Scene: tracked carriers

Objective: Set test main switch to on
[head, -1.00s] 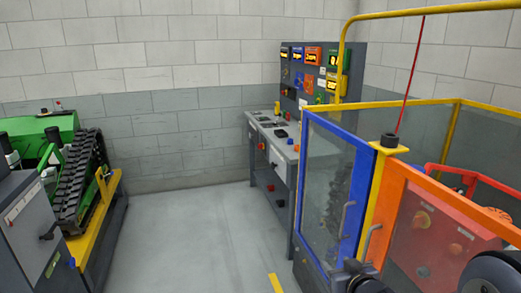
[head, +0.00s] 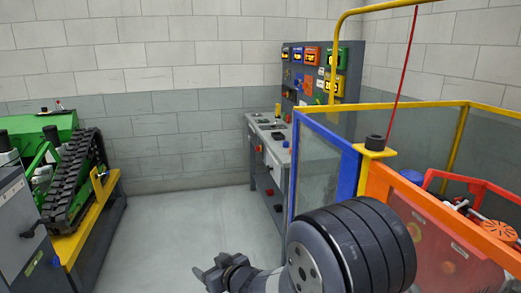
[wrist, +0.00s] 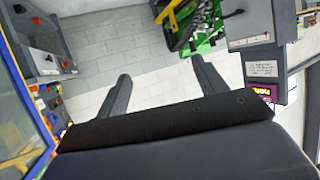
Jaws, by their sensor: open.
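The grey test bench (head: 280,157) stands against the back wall in the head view, with an upright panel (head: 319,62) of coloured displays and small controls. Red and blue knobs are on the bench. I cannot tell which control is the test main switch, or its position; it is too small or hidden. My gripper (head: 207,274) is low in the head view, in front of the bench and well apart from it. In the wrist view my gripper (wrist: 160,70) is open, with nothing between its fingers.
A glass enclosure with a blue frame (head: 348,183) and yellow rails stands at right, partly hiding the bench. An orange beam (head: 430,210) and red machine are beside it. A green tracked carrier (head: 75,168) is at left. The grey floor (head: 185,225) between is clear.

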